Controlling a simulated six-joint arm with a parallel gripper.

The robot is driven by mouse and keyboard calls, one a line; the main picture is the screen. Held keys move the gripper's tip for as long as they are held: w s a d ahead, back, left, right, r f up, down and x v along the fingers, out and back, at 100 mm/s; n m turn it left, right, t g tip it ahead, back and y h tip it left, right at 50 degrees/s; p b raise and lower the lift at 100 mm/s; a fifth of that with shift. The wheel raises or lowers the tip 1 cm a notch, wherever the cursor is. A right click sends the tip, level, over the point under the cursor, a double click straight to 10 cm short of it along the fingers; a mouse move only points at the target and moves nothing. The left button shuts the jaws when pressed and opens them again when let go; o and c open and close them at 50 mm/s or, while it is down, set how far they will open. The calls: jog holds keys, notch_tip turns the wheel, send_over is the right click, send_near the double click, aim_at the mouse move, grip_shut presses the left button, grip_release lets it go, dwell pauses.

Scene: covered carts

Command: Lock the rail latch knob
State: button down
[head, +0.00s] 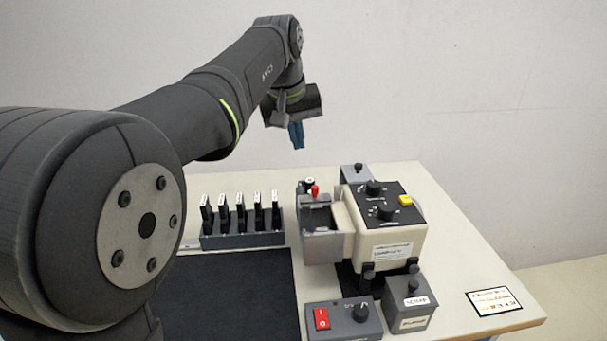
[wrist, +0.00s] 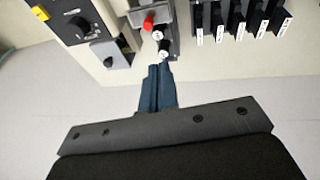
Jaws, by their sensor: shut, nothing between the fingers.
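My gripper (head: 297,136) has blue fingers pointing down, shut and empty, raised above the back edge of the table. In the wrist view its fingertips (wrist: 160,70) appear just below two small black posts with white tops (wrist: 160,45). Several knobs show on and around the beige machine (head: 383,238): a red knob (head: 315,191) at its left end, black knobs (head: 375,187) on its top panel, and a small knob on the grey box (head: 349,174) behind it. The red knob (wrist: 148,22) also shows in the wrist view. I cannot tell which is the rail latch knob.
A dark rack (head: 242,242) with several upright white-labelled pieces stands left of the machine. A control box with a red switch (head: 321,318) and a dark grey box (head: 409,322) stand in front. A black mat (head: 225,300) lies at front left. Walls rise behind.

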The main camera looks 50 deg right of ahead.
jog(key=t, duration=0.2)
send_over(315, 194)
jog(key=w+d, duration=0.2)
notch_tip(315, 194, down, 2)
jog(key=shift+w+d+f+y, duration=0.1)
jog(key=shift+d+y, duration=0.05)
jog(key=shift+y, duration=0.25)
jog(key=x, duration=0.9)
jog(key=shift+w+f, duration=0.1)
jog(key=shift+f, duration=0.2)
jog(key=shift+s+f, duration=0.2)
jog(key=shift+s+a, duration=1.15)
jog(key=shift+a, duration=0.15)
